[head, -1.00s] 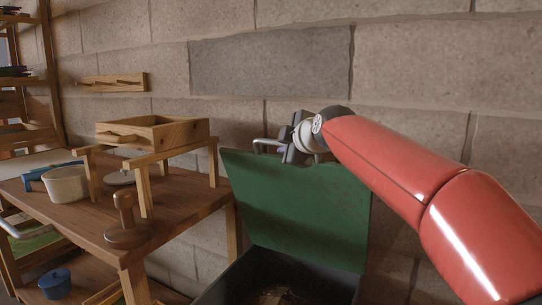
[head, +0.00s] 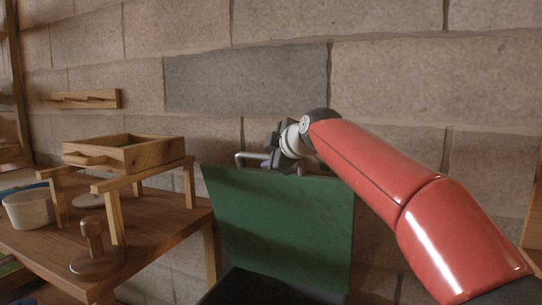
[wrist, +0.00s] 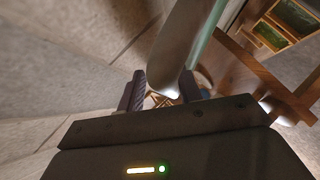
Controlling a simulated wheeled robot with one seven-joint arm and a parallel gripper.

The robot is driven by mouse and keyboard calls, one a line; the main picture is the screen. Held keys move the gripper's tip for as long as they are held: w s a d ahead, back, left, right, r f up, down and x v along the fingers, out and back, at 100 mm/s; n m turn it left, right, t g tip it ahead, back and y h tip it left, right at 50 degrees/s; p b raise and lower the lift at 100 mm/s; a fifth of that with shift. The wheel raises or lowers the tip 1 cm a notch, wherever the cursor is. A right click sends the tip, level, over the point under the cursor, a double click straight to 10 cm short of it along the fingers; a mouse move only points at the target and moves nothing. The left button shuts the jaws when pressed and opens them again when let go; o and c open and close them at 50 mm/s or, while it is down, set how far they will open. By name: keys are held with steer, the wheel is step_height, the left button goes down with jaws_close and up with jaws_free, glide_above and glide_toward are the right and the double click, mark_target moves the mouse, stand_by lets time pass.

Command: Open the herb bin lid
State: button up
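The herb bin lid (head: 275,225) is a green panel standing raised and nearly upright in front of the block wall in the head view. The dark herb bin (head: 262,288) shows only at the bottom edge; its inside is mostly cut off. A grey bar handle (head: 243,158) sticks out at the lid's top edge. My gripper (head: 275,150) is at this handle. In the wrist view the pale handle (wrist: 175,55) runs between the two dark ribbed fingers of my gripper (wrist: 164,92) and seems to fill the gap. The fingertip contact is partly hidden.
A wooden table (head: 155,235) stands left of the bin. It carries a wooden tray on a stand (head: 150,155), a wooden press knob (head: 95,250) and a pale bowl (head: 28,209). The block wall (head: 430,90) is close behind the lid.

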steer(key=shift+f, duration=0.15)
steer(key=b+v, duration=0.3)
steer(key=v, duration=0.5)
steer(key=shift+w+d, duration=0.1)
steer(key=s+d+r, duration=0.3)
steer(key=d+r, duration=0.2)
steer(key=r, duration=0.1)
steer(key=shift+d+r+p, duration=0.2)
steer(key=shift+p, duration=0.25)
stand_by(0.6)
steer(key=shift+s+f, duration=0.1)
stand_by(0.4)
